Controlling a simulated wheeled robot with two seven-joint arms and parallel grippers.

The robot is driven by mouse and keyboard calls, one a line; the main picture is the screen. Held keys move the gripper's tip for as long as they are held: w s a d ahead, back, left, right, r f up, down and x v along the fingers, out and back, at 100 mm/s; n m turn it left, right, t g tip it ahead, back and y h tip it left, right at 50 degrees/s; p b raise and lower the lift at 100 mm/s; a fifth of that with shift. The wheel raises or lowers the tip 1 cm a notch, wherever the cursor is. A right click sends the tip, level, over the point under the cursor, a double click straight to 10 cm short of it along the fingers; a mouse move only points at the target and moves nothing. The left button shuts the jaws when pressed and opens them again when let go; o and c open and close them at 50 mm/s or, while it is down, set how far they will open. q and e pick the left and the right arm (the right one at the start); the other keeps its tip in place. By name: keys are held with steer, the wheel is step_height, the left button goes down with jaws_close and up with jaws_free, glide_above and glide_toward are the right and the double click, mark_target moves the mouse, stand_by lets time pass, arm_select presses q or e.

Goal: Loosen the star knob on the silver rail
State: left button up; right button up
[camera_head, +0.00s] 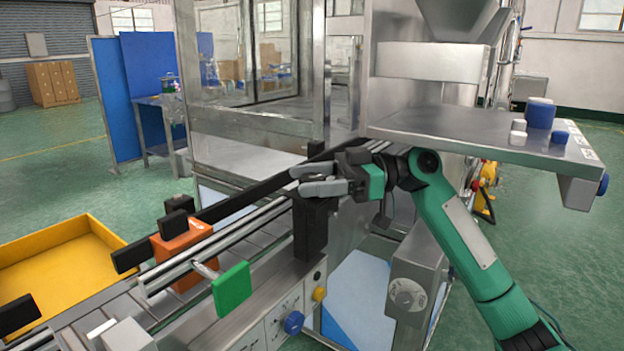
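The silver rail (225,238) runs diagonally along the conveyor, from the lower left toward my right gripper. I cannot make out a star-shaped knob on it; one may be hidden by the gripper or too small to tell. My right gripper (300,180) reaches in from the right, above the rail's far end and over a black upright block (310,232). Its two grey fingers point left with a narrow gap between them, and I see nothing held. Whether it touches the block is unclear. My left gripper is not in view.
An orange block (184,250) and a green plate (232,289) sit along the conveyor. A yellow bin (60,238) stands left.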

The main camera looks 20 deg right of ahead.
steer(key=shift+d, duration=0.1)
steer(key=d, duration=1.3)
steer(key=shift+s+d, duration=0.3)
steer(key=shift+s, duration=0.1)
